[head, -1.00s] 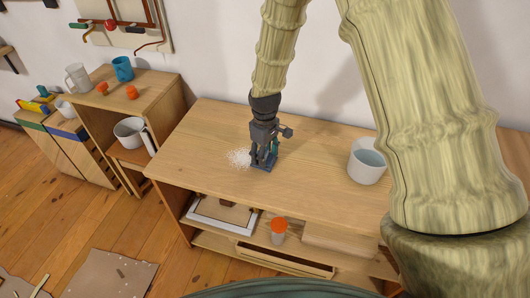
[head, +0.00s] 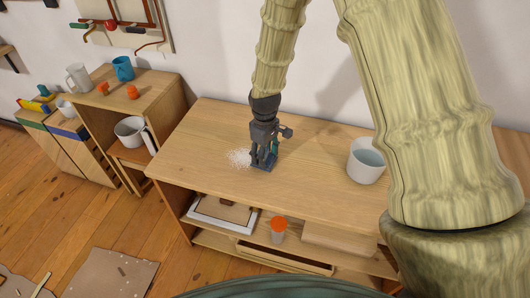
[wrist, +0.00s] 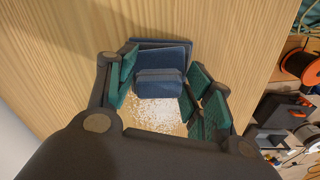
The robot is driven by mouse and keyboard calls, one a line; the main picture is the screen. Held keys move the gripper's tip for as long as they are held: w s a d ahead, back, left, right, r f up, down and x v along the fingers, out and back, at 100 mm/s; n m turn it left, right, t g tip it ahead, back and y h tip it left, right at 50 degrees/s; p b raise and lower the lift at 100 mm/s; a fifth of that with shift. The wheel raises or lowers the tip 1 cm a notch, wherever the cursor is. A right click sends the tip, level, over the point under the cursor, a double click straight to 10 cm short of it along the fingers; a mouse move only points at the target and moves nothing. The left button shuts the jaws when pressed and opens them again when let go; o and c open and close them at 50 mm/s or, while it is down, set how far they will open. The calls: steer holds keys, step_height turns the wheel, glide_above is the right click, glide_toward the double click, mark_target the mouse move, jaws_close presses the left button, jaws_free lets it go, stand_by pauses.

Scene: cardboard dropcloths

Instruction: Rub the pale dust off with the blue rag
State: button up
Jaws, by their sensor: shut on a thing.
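The blue rag (wrist: 160,85) is a dark blue folded piece between my gripper's green-padded fingers in the wrist view. In the head view my gripper (head: 263,163) points down at the wooden table top (head: 320,150), shut on the rag at the surface. The rag is mostly hidden by the fingers there. The pale dust (head: 239,158) is a white speckled patch on the wood, just left of my gripper. The dust (wrist: 160,116) also shows between the fingers in the wrist view, beside the rag and partly hidden by my gripper.
A white pot (head: 366,161) stands on the table to the right. The shelf below holds a jar with an orange lid (head: 279,228) and a framed tray (head: 222,213). A lower cabinet with mugs (head: 122,69) stands at left. The table's front right is clear.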

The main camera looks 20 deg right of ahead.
steer(key=shift+a, duration=0.1)
steer(key=shift+w+a+p, duration=0.55)
steer(key=shift+w+a, duration=0.85)
steer(key=shift+a, duration=0.65)
steer(key=shift+w+a+p, duration=0.55)
steer(key=shift+w+a, duration=0.85)
steer(key=shift+a, duration=0.6)
steer(key=shift+w+a+p, duration=0.55)
steer(key=shift+w+a, duration=0.85)
steer(key=shift+a, duration=0.65)
steer(key=shift+s+d+p, duration=0.45)
steer(key=shift+s+d, duration=0.3)
steer(key=shift+d, duration=0.3)
steer(key=shift+s+d+p, duration=0.5)
steer(key=shift+s+d, duration=0.25)
steer(key=shift+d, duration=0.3)
steer(key=shift+s+d+p, duration=0.45)
steer(key=shift+s+d, duration=0.3)
steer(key=shift+d, duration=0.3)
steer(key=shift+s+d+p, duration=0.35)
steer(key=shift+s+d, duration=0.3)
steer(key=shift+d, duration=0.4)
steer(key=shift+s+d+p, duration=0.35)
steer(key=shift+s+d, duration=0.35)
steer(key=shift+d, duration=0.35)
steer(key=shift+s+d+p, duration=0.35)
steer(key=shift+s+d, duration=0.3)
steer(key=shift+d, duration=0.4)
steer(key=shift+s+a, duration=0.1)
steer(key=shift+a, duration=0.05)
